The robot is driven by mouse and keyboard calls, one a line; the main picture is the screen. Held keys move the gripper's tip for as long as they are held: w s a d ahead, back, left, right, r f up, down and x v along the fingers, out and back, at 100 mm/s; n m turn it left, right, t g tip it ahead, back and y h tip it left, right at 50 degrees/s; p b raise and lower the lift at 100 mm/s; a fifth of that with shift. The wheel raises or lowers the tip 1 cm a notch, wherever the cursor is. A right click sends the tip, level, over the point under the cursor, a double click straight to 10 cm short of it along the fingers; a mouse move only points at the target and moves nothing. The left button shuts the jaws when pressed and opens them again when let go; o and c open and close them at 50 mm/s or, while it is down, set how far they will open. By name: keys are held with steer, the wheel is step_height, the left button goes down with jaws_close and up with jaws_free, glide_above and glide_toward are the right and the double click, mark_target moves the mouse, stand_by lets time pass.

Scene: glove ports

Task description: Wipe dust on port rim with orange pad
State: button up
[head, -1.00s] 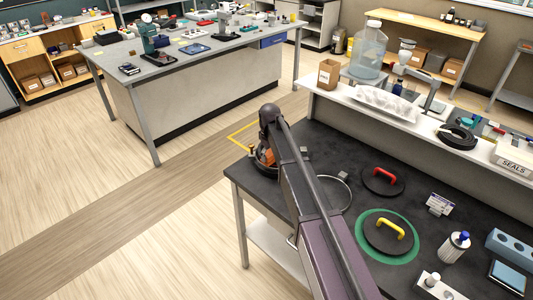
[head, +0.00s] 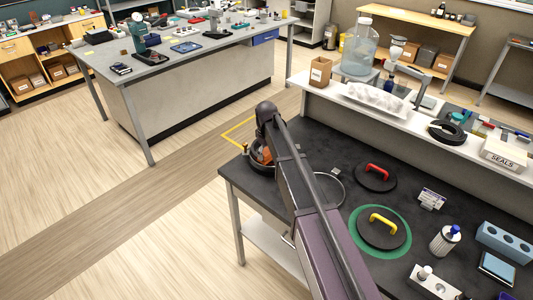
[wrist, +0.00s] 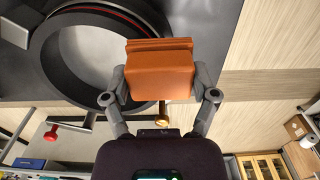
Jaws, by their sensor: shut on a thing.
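My gripper (wrist: 160,84) is shut on the orange pad (wrist: 158,66), a block with a ridged top edge, held between its two fingers. The port rim (wrist: 57,70) is a thick black ring with a thin red line, left of the pad in the wrist view. The pad overlaps the ring's right side in that view; I cannot tell whether it touches. In the head view the pad (head: 265,154) shows at the ring near the bench's left corner, partly hidden by my arm. I cannot make out dust on the rim.
On the dark bench (head: 335,150) are a thin metal ring (head: 342,196), a black lid with red handle (head: 376,177) and one with yellow handle (head: 382,234) on a green ring. A white shelf (head: 330,98) runs along the back. Floor is open left of the bench.

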steer(key=shift+r+p, duration=2.2)
steer(key=shift+r, duration=0.25)
steer(key=shift+r, duration=0.1)
steer(key=shift+r+p, duration=1.45)
steer(key=shift+p, duration=0.05)
steer(key=shift+f, duration=0.15)
